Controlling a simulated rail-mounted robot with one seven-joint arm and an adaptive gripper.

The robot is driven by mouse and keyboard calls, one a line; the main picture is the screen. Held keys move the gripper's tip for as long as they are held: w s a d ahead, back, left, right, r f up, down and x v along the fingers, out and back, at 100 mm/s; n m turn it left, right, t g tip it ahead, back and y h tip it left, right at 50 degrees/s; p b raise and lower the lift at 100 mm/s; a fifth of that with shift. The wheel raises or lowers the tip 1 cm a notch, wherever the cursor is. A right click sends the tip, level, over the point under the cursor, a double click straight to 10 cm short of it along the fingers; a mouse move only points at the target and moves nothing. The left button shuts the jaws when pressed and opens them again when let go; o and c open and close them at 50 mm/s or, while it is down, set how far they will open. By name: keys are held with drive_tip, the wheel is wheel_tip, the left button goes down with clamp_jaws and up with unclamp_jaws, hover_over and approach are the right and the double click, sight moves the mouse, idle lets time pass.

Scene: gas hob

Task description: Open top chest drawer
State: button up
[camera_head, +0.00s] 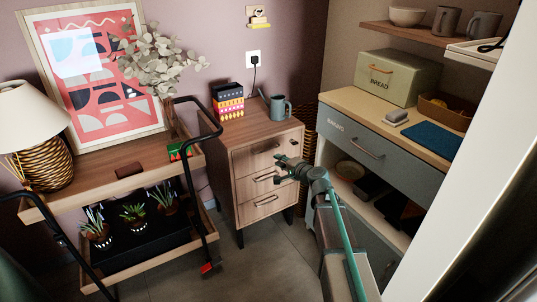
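The small wooden chest (240,195) stands against the back wall in the middle of the head view, with three drawers facing right and forward. Its top drawer (248,158) looks shut, with a dark bar handle (266,148) on its front. The middle drawer (250,188) and bottom drawer (258,208) also look shut. My gripper (279,168) is in front of the chest, just below and right of the top handle in the picture. Its two fingers look spread apart, with nothing between them. It hides part of the drawer fronts; I cannot tell its exact distance from them.
A black-framed trolley (185,150) with plants is close on the left. A counter with a grey drawer (350,138) is on the right. Some floor (265,265) is clear before the chest.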

drive_tip(key=shift+m+t, duration=0.4)
drive_tip(key=shift+m, duration=0.3)
drive_tip(key=x, duration=0.7)
drive_tip(key=d+x, duration=0.1)
drive_tip(key=x, duration=0.3)
drive_tip(key=shift+w+d+r+b, duration=0.1)
drive_tip(key=shift+w+r+b, duration=0.2)
drive_tip(key=shift+w, duration=0.05)
clamp_jaws()
